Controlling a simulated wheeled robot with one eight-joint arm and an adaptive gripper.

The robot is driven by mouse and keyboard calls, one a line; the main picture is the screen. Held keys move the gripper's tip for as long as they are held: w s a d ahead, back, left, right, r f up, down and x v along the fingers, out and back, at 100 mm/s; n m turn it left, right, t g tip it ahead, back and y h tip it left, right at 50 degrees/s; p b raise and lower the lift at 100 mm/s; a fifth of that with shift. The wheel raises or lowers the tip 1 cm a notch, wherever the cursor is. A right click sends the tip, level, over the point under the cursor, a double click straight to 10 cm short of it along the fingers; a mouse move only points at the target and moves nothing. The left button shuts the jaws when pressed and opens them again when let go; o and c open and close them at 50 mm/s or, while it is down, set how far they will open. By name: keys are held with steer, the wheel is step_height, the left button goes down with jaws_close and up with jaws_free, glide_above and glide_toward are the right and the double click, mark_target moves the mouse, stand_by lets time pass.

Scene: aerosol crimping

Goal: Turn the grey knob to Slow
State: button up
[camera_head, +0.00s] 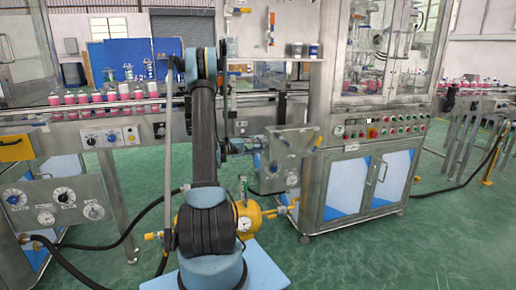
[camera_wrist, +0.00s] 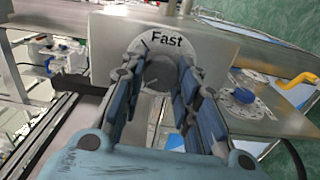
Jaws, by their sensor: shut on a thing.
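The grey knob (camera_wrist: 161,73) is in the upper middle of the wrist view, on a round white dial plate (camera_wrist: 189,47). The word "Fast" stands above the knob on the plate; no "Slow" label is readable. My gripper (camera_wrist: 160,82) has its blue-padded fingers on both sides of the knob and is shut on it. The fingers hide the knob's sides and much of the lower plate. The pointer direction is unclear. In the head view my gripper (camera_head: 262,147) reaches the left side of a metal control box (camera_head: 294,146); the knob cannot be made out there.
A blue knob (camera_wrist: 243,95) on a white dial sits right of my gripper in the wrist view. A yellow handle (camera_wrist: 300,80) lies farther right. In the head view, a conveyor with pink bottles (camera_head: 97,97) runs behind my arm, and a cabinet (camera_head: 366,185) stands right.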

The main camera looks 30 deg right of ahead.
steer(key=shift+w+f+n, duration=0.1)
steer(key=shift+w+n, duration=0.05)
steer(key=shift+n, duration=0.75)
steer(key=o, duration=1.1)
steer(key=shift+c, duration=0.2)
steer(key=v, duration=1.2)
